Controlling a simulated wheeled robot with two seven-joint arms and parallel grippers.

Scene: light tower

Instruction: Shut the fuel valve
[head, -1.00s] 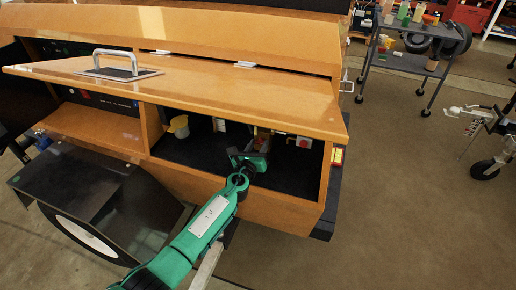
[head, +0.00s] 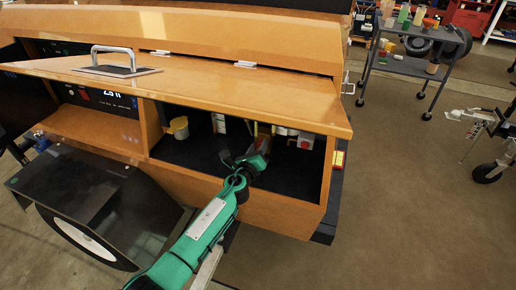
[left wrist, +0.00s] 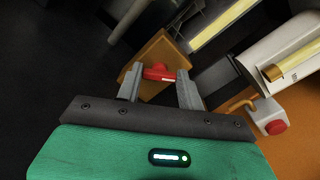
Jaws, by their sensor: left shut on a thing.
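The fuel valve shows in the left wrist view as a red handle (left wrist: 158,73) against an orange-brown block (left wrist: 160,50). My left gripper (left wrist: 159,76) has its two grey fingers on either side of the red handle and is shut on it. In the head view my left gripper (head: 258,152) reaches into the open right compartment of the orange housing (head: 270,211). There it hides most of the valve. My right gripper is not in view.
A raised orange lid (head: 220,98) with a metal handle hangs over the compartment. A yellow cup-like part (head: 179,127) is left of my gripper. A white box with a red button (head: 304,141) is close on its right. A grey cart (head: 410,65) stands behind at right.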

